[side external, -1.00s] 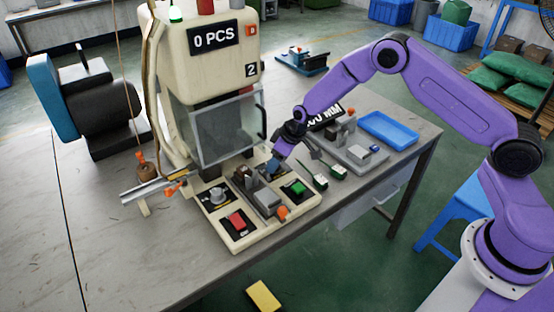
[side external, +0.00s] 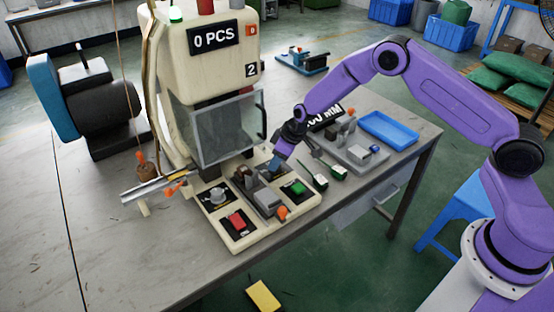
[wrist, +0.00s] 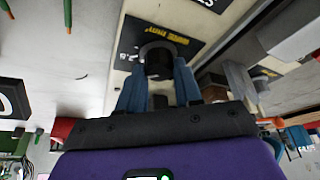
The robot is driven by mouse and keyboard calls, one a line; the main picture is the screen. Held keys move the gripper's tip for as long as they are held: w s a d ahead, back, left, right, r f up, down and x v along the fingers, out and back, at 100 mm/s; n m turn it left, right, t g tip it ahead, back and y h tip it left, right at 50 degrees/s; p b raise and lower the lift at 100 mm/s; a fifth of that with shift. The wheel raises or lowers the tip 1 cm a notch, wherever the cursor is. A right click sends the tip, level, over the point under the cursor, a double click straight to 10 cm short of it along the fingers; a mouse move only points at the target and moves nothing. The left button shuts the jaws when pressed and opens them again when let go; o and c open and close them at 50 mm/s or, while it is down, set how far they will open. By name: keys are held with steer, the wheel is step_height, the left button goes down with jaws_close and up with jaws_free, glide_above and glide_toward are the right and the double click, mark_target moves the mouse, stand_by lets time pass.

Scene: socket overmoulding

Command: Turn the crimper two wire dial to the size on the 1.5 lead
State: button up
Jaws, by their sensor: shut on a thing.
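The crimper (side external: 212,75) is a cream machine with a "0 PCS" display and a "2" plate on its front. My gripper (side external: 273,168) reaches down to the back right of its control base. In the wrist view its blue fingers (wrist: 159,85) are shut on a round dark dial (wrist: 158,62), one on each side. The dial sits on a black plate with upside-down yellow lettering. My fingers hide the dial in the side view, and its setting is not readable. Two leads with green ends (side external: 320,182) lie right of the base; no size marking is legible on them.
A grey knob (side external: 218,194), a red button (side external: 237,220) and a green button (side external: 297,188) are on the same base. A clear guard (side external: 222,128) stands just behind my gripper. A grey fixture (side external: 350,150) and a blue tray (side external: 388,130) are to the right.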

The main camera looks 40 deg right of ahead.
steer(key=n+g, duration=0.1)
steer(key=n, duration=0.2)
steer(key=n+y, duration=0.1)
steer(key=n, duration=0.2)
steer(key=shift+w+d+g+y, duration=0.15)
steer(key=shift+g+y, duration=0.15)
steer(key=shift+g, duration=0.1)
steer(key=n+g, duration=0.1)
steer(key=n, duration=0.3)
steer(key=shift+n+g, duration=0.4)
steer(key=o, duration=1)
steer(key=shift+o, duration=0.2)
steer(key=shift+w+r, duration=0.1)
steer(key=v, duration=1.7)
steer(key=shift+d, duration=0.3)
steer(key=shift+w, duration=0.1)
